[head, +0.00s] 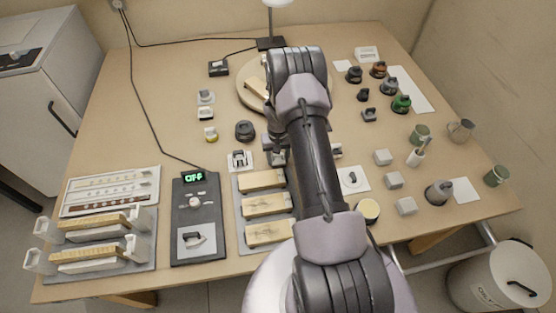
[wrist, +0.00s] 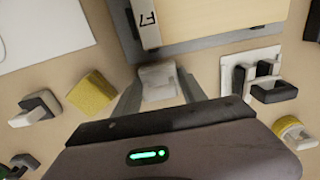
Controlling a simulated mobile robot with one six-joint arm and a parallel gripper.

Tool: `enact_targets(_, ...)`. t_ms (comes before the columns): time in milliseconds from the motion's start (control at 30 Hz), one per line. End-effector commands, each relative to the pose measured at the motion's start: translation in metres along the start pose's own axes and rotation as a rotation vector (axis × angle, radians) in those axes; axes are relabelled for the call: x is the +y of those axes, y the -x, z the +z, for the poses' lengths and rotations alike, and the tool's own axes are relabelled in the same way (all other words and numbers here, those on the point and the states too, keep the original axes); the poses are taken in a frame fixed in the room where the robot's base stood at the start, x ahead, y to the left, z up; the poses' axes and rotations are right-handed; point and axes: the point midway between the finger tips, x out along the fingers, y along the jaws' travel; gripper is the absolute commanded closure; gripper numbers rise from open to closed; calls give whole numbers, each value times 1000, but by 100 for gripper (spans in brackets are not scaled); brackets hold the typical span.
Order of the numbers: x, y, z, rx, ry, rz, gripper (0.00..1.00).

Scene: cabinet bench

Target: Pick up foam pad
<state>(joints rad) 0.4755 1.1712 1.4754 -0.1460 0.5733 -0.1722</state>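A small whitish block with a soft, creased look (wrist: 158,82), which may be the foam pad, lies between my gripper's fingertips in the wrist view. My gripper (wrist: 157,84) is open, with one finger at each side of it; I cannot tell whether they touch it. In the head view a pale block (head: 278,158) shows under the gripper, partly hidden by my arm. A yellow, sponge-like block (wrist: 92,95) lies left of the fingers in the wrist view, clear of them.
A grey tray with wooden boards (head: 238,215) adjoins the gripper. A black-and-white clip (wrist: 262,82) lies close to the right finger in the wrist view. A control panel (head: 197,240) stands left of the tray. Several small blocks and cups stand at right.

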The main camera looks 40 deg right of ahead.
Motion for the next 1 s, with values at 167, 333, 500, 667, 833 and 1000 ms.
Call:
enact_targets(167,0,0,0,0,0,0,90)
enact_targets(333,0,0,0,0,0,0,90)
enact_targets(500,0,28,-1,3,0,0,90)
enact_targets(667,0,73,-1,2,0,0,90)
enact_targets(833,0,98,0,0,0,0,90)
enact_targets(1000,0,101,0,-1,0,0,90)
